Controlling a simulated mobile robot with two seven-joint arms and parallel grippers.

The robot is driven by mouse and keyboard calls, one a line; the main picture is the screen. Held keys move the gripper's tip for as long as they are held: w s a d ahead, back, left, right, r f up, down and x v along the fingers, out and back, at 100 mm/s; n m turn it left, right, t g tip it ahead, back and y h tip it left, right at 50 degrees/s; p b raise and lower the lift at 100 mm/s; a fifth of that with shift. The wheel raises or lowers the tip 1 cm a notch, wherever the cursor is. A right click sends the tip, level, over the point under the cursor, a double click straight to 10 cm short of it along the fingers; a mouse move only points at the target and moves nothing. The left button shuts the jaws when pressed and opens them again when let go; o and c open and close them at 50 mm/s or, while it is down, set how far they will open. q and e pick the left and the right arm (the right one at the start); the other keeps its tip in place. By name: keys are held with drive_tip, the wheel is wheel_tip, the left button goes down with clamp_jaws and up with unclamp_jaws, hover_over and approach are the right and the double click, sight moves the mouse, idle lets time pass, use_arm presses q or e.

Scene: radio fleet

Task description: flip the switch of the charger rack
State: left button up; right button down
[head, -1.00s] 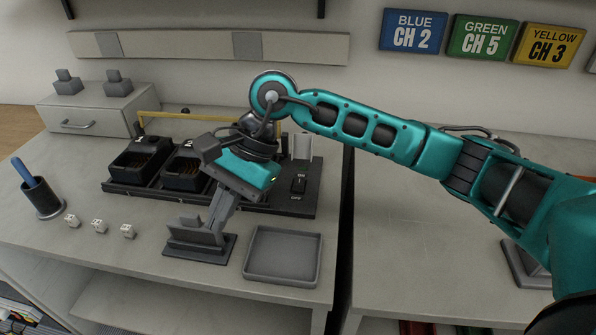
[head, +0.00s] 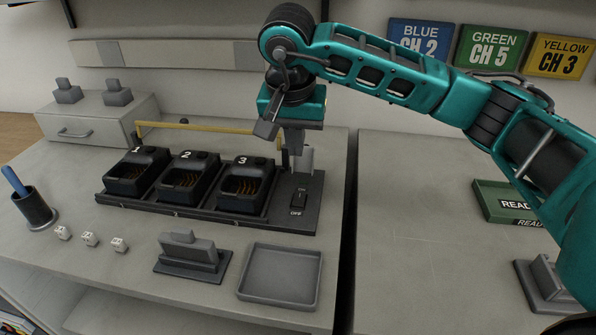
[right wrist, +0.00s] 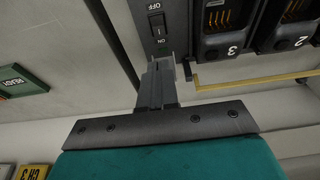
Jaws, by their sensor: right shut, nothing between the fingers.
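The charger rack (head: 215,212) lies on the left counter, with three black charging bays numbered 1, 2 and 3. Its black rocker switch (head: 299,198) sits on the panel at the rack's right end, with an OFF label below it. In the right wrist view the switch (right wrist: 158,31) shows between the OFF and ON labels. My right gripper (head: 296,153) is shut and empty, pointing down above the rack's right end, behind the switch. In the right wrist view its fingers (right wrist: 161,68) end close to the ON side, seemingly apart from the switch. My left gripper is out of view.
A yellow bar (head: 210,127) runs behind the bays. A grey tray (head: 280,276), a grey stand (head: 190,256), small numbered cubes (head: 90,239) and a cup (head: 35,208) are in front. A green READY tray (head: 500,202) lies on the right counter.

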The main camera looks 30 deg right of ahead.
sight(300, 195)
use_arm(q)
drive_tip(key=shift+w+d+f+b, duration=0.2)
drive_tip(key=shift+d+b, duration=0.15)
drive_tip(key=shift+b, duration=0.2)
use_arm(e)
drive_tip(key=x, duration=1.3)
drive_tip(key=shift+f, duration=0.35)
drive_tip(key=shift+w+d+f+b, duration=0.1)
drive_tip(key=shift+w+f+b, duration=0.05)
drive_tip(key=shift+f+b, duration=0.4)
drive_tip(key=shift+r, duration=0.3)
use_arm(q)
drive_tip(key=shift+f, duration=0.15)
use_arm(e)
drive_tip(key=shift+f, duration=0.1)
drive_tip(key=shift+s, duration=0.2)
